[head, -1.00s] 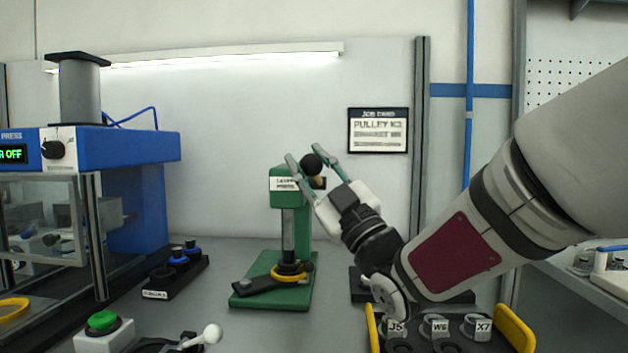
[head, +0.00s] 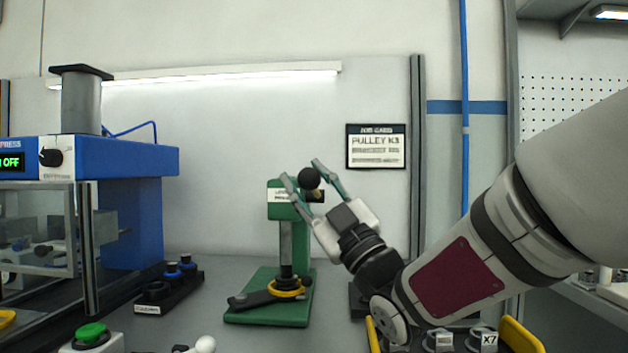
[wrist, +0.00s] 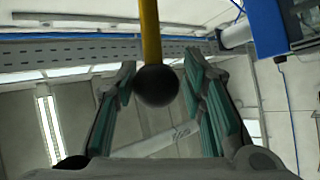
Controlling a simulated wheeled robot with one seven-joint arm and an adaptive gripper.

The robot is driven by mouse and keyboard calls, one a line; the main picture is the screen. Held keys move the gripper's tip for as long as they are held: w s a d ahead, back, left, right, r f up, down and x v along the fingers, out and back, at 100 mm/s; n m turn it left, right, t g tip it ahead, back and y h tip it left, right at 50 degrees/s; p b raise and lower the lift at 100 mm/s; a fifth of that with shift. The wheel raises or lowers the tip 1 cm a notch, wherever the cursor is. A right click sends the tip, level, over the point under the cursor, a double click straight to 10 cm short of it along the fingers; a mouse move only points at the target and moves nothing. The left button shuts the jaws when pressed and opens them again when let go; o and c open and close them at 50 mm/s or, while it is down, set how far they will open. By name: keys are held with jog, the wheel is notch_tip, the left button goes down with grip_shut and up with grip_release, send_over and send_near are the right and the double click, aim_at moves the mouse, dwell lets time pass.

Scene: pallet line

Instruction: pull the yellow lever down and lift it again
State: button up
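The lever is a yellow rod (wrist: 151,32) ending in a black ball knob (head: 309,179), on a green hand press (head: 292,205). In the head view the rod is mostly hidden behind the knob, which is level with the top of the press. My gripper (head: 300,171) is open, with one finger on each side of the knob. In the wrist view the knob (wrist: 156,86) sits between the fingers, with a gap visible on both sides. A yellow ring (head: 287,290) lies at the foot of the press, under its ram.
A large blue press (head: 140,210) stands at the left. A black holder with blue-topped parts (head: 170,285) and a green button box (head: 91,338) are left of the green press. A tray with yellow handles (head: 522,337) lies below my arm at the right.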

jog(key=shift+o, duration=0.8)
jog(key=shift+f, duration=0.1)
jog(key=v, duration=1.1)
jog(key=shift+s+d+f, duration=0.15)
jog(key=shift+s+d, duration=0.1)
jog(key=shift+s, duration=0.1)
